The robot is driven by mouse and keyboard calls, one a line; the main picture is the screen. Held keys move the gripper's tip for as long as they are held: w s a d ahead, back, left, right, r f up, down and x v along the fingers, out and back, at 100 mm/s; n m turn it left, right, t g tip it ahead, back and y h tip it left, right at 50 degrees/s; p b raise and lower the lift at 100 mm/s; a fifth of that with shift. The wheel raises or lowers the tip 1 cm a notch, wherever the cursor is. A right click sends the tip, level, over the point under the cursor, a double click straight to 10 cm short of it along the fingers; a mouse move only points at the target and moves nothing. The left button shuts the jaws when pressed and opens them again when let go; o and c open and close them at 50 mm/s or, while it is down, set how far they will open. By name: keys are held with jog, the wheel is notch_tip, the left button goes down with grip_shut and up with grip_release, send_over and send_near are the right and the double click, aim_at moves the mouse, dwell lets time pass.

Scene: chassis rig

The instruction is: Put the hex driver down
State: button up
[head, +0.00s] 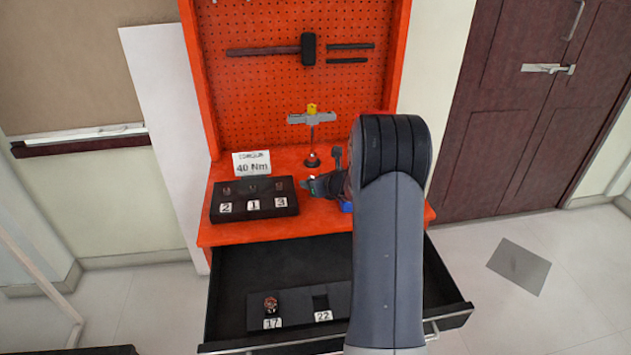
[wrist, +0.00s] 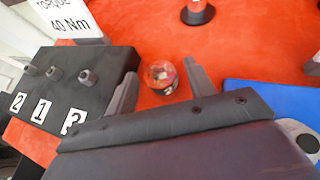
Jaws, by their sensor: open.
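My gripper (head: 314,186) is low over the orange bench top, right of the black numbered block. In the wrist view its two fingers (wrist: 162,76) are open. A shiny round piece (wrist: 160,77), reflecting red and dark, is between the fingers with orange showing on both sides. It looks like a socket or driver seen end-on; I cannot tell for sure that it is the hex driver. My gripper hides it in the head view. A grey T-shaped tool with a yellow top (head: 312,117) stands upright behind, its shaft reaching down to a red and black base (head: 312,160).
The black block (head: 255,207) holds hex pieces behind labels 2, 1 and 3. A torque card (head: 252,163) stands behind it. A blue item (wrist: 258,95) lies right of my gripper. The open drawer below has a piece in slot 17 (head: 271,304); slot 22 (head: 320,302) looks empty.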

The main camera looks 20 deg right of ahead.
jog(key=shift+r, duration=0.15)
jog(key=shift+s+r, duration=0.15)
jog(key=v, duration=1.1)
jog(key=shift+s, duration=0.35)
jog(key=shift+r, duration=0.1)
dwell(0.6)
